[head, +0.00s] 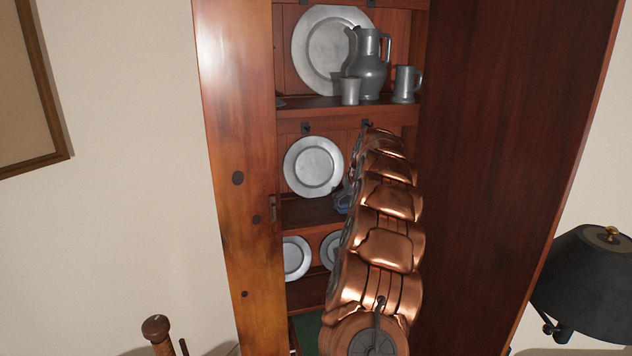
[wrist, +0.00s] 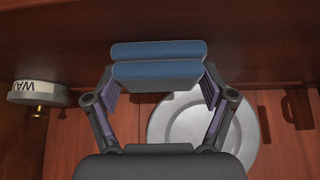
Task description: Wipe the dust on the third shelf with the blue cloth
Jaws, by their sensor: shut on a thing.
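My gripper (wrist: 158,76) is closed on a folded blue cloth (wrist: 156,50), with a finger at each end of it. In the head view a small blue-grey part of my gripper (head: 342,201) shows at the middle shelf (head: 305,212), mostly hidden behind my copper arm. The wrist view shows reddish-brown shelf wood around the cloth. I cannot tell whether the cloth touches the wood. No dust can be made out in either view.
A pewter plate (wrist: 178,135) is close to my gripper, also seen in the head view (head: 313,166). A round lettered tin (wrist: 38,93) is at left. A jug (head: 369,70), cup (head: 350,91) and mug (head: 405,84) stand above. Cabinet doors (head: 240,180) flank the shelves.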

